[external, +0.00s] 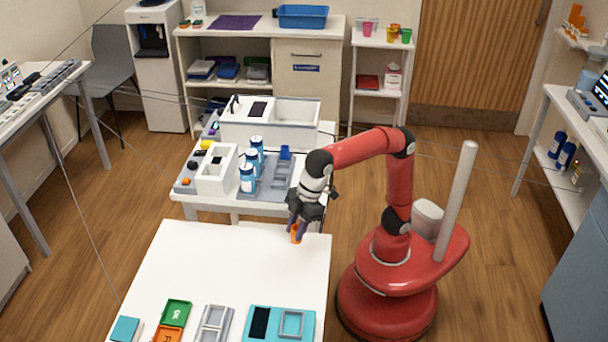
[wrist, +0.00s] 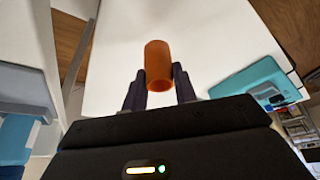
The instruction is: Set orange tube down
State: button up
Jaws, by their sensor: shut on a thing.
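The orange tube (external: 296,233) is in my gripper (external: 300,222), at the far right corner of the white front table (external: 230,275). In the wrist view the tube (wrist: 158,66) is a short hollow orange cylinder between the two dark fingers of my gripper (wrist: 159,85). The fingers are shut on its sides. In the external view the fingers hide much of the tube. I cannot tell whether its lower end touches the table.
On the front table's near edge are a green tray (external: 175,313), an orange tray (external: 167,335), a grey frame (external: 214,324) and a teal tray (external: 280,323). The table's middle is bare. Behind stands another table with blue-and-white bottles (external: 247,179) and a white box (external: 217,170).

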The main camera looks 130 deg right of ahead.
jog(key=s+d+r+b, duration=0.1)
jog(key=s+d+r, duration=0.1)
jog(key=d, duration=0.2)
jog(key=s+d+r, duration=0.2)
jog(key=s+d, duration=0.1)
jog(key=d, duration=0.1)
jog(key=s+d+r+b, duration=0.1)
jog(key=s+d+r, duration=0.1)
jog(key=d+r, duration=0.1)
jog(key=shift+s+d+b, duration=0.3)
jog(key=shift+d+b, duration=0.05)
jog(key=shift+d, duration=0.3)
jog(key=s+d+r+n+y+p, duration=0.25)
jog(key=s+d+r+n, duration=0.2)
jog(key=s+d, duration=0.45)
jog(key=shift+h, duration=0.45)
jog(key=shift+s+a+f+b, duration=0.15)
jog(key=shift+f+b, duration=0.15)
jog(key=shift+f, duration=0.9)
jog(key=shift+s+a+f+b, duration=0.1)
jog(key=shift+f+b, duration=0.2)
jog(key=shift+f, duration=0.95)
jog(key=shift+s+a+f+b, duration=0.15)
jog(key=shift+f+b, duration=0.15)
jog(key=shift+f, duration=0.9)
jog(key=shift+w, duration=0.1)
jog(key=shift+f, duration=0.2)
jog(key=o, duration=1)
jog(key=shift+c, duration=0.2)
